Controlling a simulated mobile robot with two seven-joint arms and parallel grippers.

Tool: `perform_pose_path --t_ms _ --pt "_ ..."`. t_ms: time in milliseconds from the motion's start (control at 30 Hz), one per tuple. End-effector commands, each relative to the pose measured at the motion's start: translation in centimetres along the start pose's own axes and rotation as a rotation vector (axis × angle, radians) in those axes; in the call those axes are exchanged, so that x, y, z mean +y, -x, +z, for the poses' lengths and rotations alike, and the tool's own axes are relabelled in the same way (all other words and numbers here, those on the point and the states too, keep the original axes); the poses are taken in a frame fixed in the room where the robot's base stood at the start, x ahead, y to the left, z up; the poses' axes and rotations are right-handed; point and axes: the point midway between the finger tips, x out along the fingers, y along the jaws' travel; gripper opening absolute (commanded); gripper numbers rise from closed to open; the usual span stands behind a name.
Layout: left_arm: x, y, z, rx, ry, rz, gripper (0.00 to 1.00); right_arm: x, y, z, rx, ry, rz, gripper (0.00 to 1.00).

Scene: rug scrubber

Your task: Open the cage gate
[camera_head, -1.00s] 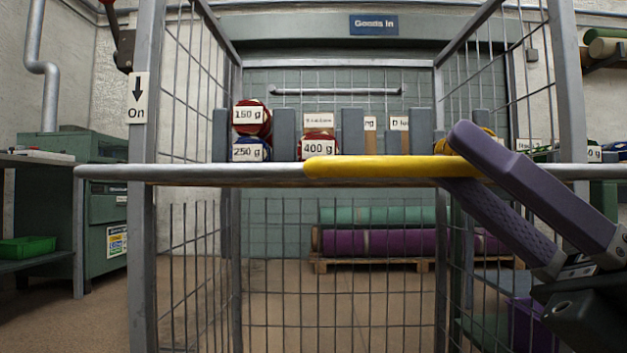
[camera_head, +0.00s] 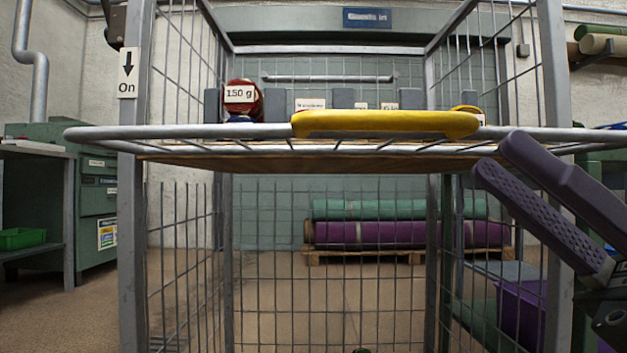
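The cage gate (camera_head: 210,132) is a grey metal frame with a yellow grip (camera_head: 385,124) along its front bar. It is seen almost edge-on, its mesh rods running back from the bar, so it lies close to level across the cage front. The cage (camera_head: 131,220) has upright grey posts and mesh sides. My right gripper (camera_head: 499,155), with two purple fingers, is at the right, just below and right of the grip's right end. Its fingers are parted with nothing between them, and it looks apart from the grip. My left gripper is out of view.
A wooden board (camera_head: 310,162) shows under the gate. Rolled rugs (camera_head: 370,234) lie on a pallet (camera_head: 420,255) at the back. A green cabinet (camera_head: 97,200) stands left. The floor before the cage is clear.

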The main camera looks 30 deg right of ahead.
Motion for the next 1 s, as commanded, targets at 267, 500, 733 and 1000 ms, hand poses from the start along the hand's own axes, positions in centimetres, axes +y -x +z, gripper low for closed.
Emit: perform_pose_path --t_ms 267,500,733,1000 --pt "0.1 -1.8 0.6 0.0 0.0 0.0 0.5 -0.4 2.4 -0.2 0.001 0.0 -0.002 0.29" --pt "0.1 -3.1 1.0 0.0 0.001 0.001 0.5 -0.7 4.2 -0.2 0.001 0.0 -0.002 0.29" --pt "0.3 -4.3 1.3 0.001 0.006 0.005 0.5 -0.9 6.0 -0.1 0.001 0.0 -0.002 0.29" --pt "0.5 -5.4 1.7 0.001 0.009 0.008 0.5 -1.1 7.6 0.0 0.0 -0.001 -0.001 0.29"
